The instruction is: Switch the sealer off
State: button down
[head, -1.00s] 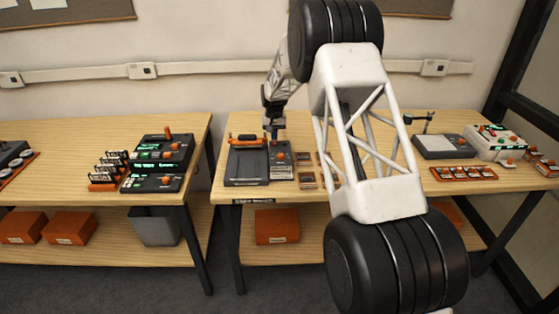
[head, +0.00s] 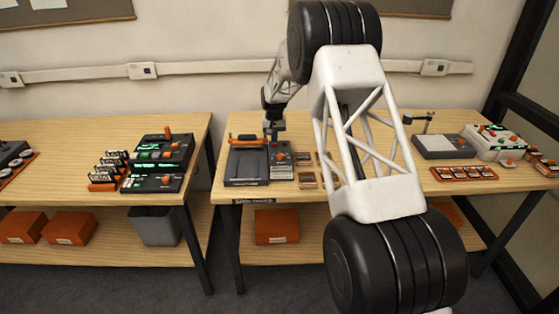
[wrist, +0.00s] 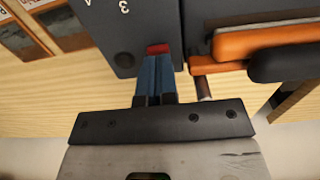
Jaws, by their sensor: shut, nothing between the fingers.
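The sealer (head: 247,168) is a dark flat unit with an orange bar across its back, at the left end of the right-hand table. A dark control box (head: 281,172) with an orange knob stands right beside it. My gripper (head: 274,142) points down at the back of this box. In the wrist view, my gripper (wrist: 156,66) has its blue fingers shut together, with nothing between them. A small red part (wrist: 158,49), seemingly a switch, shows at the fingertips on the dark box (wrist: 125,30). I cannot tell whether they touch, or the switch's position.
The sealer's orange bar (wrist: 262,42) lies close to the fingers in the wrist view. Small framed pieces (head: 307,180) lie right of the control box. A grey plate device (head: 446,146) and a pale machine (head: 495,143) stand farther right. Another table (head: 60,140) is at left.

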jog(key=shift+f, duration=0.6)
dwell(0.5)
jog(key=shift+r, duration=0.2)
jog(key=shift+r, duration=3.35)
